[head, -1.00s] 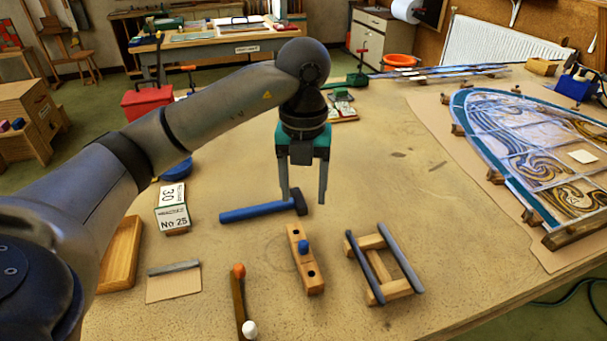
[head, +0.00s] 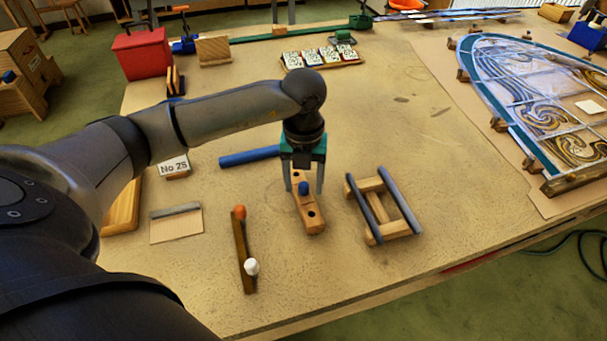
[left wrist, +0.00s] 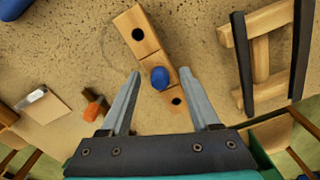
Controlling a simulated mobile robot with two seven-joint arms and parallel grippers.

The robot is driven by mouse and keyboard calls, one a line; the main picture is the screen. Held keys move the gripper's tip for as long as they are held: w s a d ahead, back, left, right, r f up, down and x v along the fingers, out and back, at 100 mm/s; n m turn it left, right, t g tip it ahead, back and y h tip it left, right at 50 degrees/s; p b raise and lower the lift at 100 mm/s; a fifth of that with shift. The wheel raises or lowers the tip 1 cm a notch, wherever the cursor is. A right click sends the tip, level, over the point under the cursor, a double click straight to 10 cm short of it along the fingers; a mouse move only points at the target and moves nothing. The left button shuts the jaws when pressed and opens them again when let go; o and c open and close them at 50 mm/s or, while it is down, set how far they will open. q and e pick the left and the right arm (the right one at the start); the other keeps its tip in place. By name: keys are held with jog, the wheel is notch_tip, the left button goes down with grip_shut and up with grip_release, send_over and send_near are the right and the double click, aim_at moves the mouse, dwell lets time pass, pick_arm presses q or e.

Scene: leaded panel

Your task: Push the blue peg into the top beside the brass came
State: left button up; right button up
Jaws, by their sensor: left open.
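The blue peg (head: 304,188) stands in the middle of a small wooden block (head: 318,228), with its rounded blue top above the wood. In the left wrist view the peg (left wrist: 160,78) has a dark hole on either side of it along the block (left wrist: 150,47). My left gripper (head: 304,191) is open and points down over the block. Its fingers lie on either side of the peg and look apart from it; their exact height is unclear. I cannot make out which piece is the brass came. My right gripper is not in view.
Right of the block is a wooden rack (head: 373,185) with two dark grey bars. A wooden strip (head: 241,252) with orange and white ends lies in front left.

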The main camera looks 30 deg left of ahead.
pick_arm(q)
grip_shut()
dwell(0.9)
